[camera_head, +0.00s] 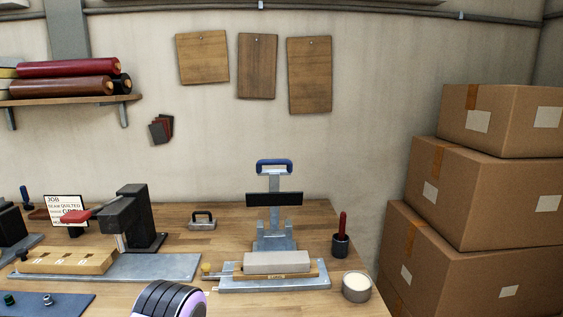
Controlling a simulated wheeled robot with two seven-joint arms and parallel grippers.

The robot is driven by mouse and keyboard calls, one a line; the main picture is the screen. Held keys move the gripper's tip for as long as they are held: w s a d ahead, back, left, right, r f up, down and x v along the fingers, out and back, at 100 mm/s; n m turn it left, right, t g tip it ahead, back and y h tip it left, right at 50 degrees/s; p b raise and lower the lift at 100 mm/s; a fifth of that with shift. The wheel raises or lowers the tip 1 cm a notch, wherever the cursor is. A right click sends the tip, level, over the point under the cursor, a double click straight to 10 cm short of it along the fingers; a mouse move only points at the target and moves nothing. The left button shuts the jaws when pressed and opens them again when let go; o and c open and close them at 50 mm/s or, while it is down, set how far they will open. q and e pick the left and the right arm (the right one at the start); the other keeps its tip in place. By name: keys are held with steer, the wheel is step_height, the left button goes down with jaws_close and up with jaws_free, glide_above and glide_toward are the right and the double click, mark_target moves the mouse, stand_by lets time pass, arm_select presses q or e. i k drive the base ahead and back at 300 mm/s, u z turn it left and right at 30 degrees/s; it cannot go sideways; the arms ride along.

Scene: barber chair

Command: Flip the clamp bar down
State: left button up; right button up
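The clamp bar (274,199) is a black crossbar on a grey metal arm in the middle of the bench. It stands raised and upright, with a blue handle (273,164) at its top. The arm rises from a grey metal bracket (274,238) behind a grey block (276,262). The block lies on a wooden strip above a metal base plate (312,283). The clamp bar is apart from the block. A black and purple part of my own arm shows at the bottom edge, left of the middle. No gripper fingers are visible.
A black press (138,218) with a red handle stands left on the wooden bench (330,212). A small handled block (202,221) sits between it and the clamp. A dark cup (340,246) with a red-handled tool and a round tin (356,288) stand right. Cardboard boxes (485,190) are stacked beyond.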

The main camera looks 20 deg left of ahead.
mark_target(273, 199)
steer(key=u, duration=0.25)
steer(key=i, duration=0.7)
steer(key=u, duration=1.1)
steer(key=k, duration=1.15)
steer(key=z, duration=0.2)
